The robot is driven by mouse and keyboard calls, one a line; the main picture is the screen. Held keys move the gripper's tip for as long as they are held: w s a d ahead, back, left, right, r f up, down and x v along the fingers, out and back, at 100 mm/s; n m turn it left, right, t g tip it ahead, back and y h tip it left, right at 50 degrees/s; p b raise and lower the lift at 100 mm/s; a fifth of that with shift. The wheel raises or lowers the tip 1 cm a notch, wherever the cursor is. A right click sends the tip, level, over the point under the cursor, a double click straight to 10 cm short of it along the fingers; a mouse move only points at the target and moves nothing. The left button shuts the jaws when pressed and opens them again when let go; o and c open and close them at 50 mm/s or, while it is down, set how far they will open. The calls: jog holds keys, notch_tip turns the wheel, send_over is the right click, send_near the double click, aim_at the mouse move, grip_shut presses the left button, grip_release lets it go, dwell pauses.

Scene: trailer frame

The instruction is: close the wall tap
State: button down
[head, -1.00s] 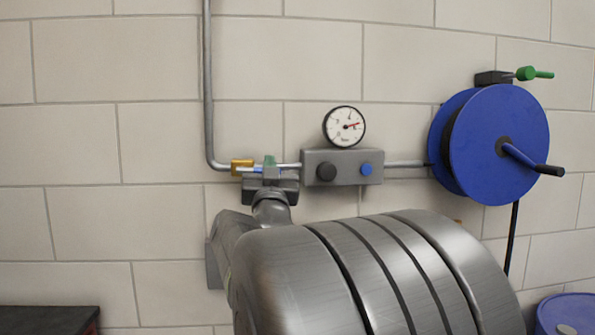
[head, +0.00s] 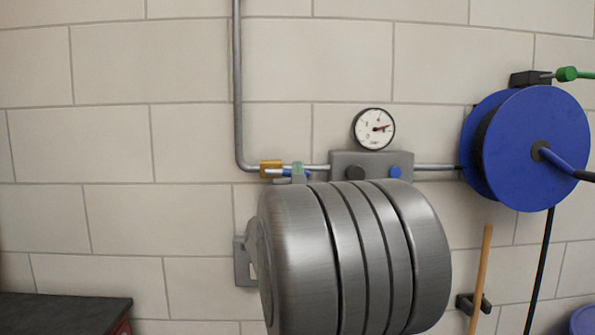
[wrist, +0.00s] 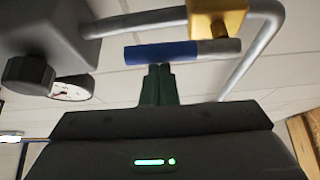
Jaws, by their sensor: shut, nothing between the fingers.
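The wall tap has a brass body (head: 270,168) on the pipe, left of the grey box in the head view. Its brass body also shows at the top right of the wrist view (wrist: 217,17).
The grey box (head: 371,164) carries knobs and a round gauge (head: 374,128) right of the tap. A blue hose reel (head: 535,145) is farther right, above a leaning wooden handle (head: 481,275). A dark-topped cabinet (head: 65,312) stands at the lower left. The wall left of the pipe is clear.

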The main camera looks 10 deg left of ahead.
jog(key=shift+f+m+h+b, duration=0.3)
jog(key=shift+m+h, duration=0.25)
jog(key=shift+m, duration=0.15)
jog(key=shift+f+m+h+b, duration=0.2)
jog(key=shift+m+h+b, duration=0.1)
jog(key=shift+m+h, duration=0.35)
jog(key=s+a+f+m+g+h+p, duration=0.1)
jog(key=a+f+m+g+h+p, duration=0.2)
jog(key=m, duration=1.6)
notch_tip(320, 180, down, 3)
jog(key=a+g+h, duration=0.2)
jog(key=g+h, duration=0.1)
jog(key=h, duration=0.1)
jog(key=shift+h, duration=0.4)
jog(key=shift+a+f, duration=0.15)
jog(key=shift+a, duration=0.05)
jog(key=shift+d, duration=0.15)
